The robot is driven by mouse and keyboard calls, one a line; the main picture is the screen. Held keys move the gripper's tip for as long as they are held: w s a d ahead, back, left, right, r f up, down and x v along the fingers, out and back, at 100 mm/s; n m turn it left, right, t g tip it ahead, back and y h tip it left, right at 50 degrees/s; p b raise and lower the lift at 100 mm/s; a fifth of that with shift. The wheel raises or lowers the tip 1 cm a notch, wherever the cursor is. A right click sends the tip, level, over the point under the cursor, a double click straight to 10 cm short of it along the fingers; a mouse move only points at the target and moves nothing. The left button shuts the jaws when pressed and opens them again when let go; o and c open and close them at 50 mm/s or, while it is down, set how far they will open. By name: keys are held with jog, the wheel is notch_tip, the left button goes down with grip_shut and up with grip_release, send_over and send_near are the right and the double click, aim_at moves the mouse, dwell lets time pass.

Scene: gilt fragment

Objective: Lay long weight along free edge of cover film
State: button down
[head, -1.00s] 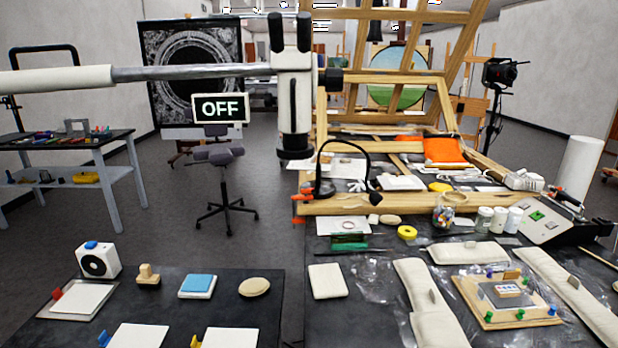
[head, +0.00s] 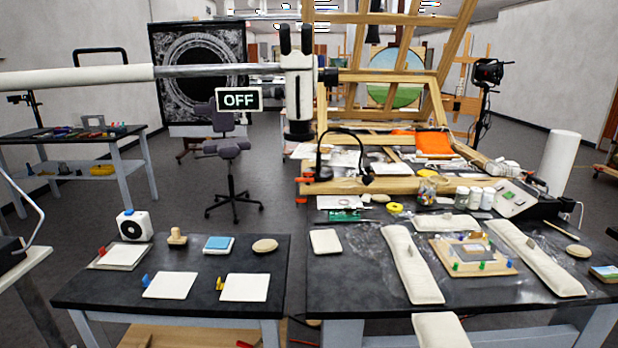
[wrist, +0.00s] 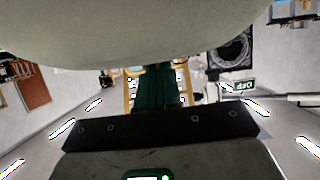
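A clear, shiny cover film (head: 372,262) lies on the dark table around a wooden board (head: 511,270) with a small framed piece and coloured clamps. Cream long weights lie on its left (head: 412,265), far (head: 447,224) and right (head: 535,258) sides; its near side bears none. Another cream long weight (head: 440,331) is in front of the table's near edge, cut off by the picture bottom. In the wrist view a large pale body, seemingly this weight (wrist: 160,30), fills the top. My gripper (wrist: 157,82) shows dark green fingers meeting it; their tips are hidden behind it.
A side table (head: 110,292) with pale pads, a small fan box and a stamp stands at left, with a gap between the tables. A microscope (head: 299,95) on a boom hangs above. Jars (head: 475,197) and a lamp (head: 325,160) stand farther back.

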jog(key=shift+s+f, duration=0.1)
jog(key=shift+f, duration=0.2)
jog(key=s+a+f, duration=0.1)
jog(key=a+f, duration=0.1)
jog(key=f, duration=1.1)
jog(key=s+a+f, duration=0.1)
jog(key=a+f, duration=0.2)
jog(key=f, duration=1)
jog(key=shift+s+f, duration=0.15)
jog(key=shift+s, duration=0.25)
jog(key=shift+d, duration=0.15)
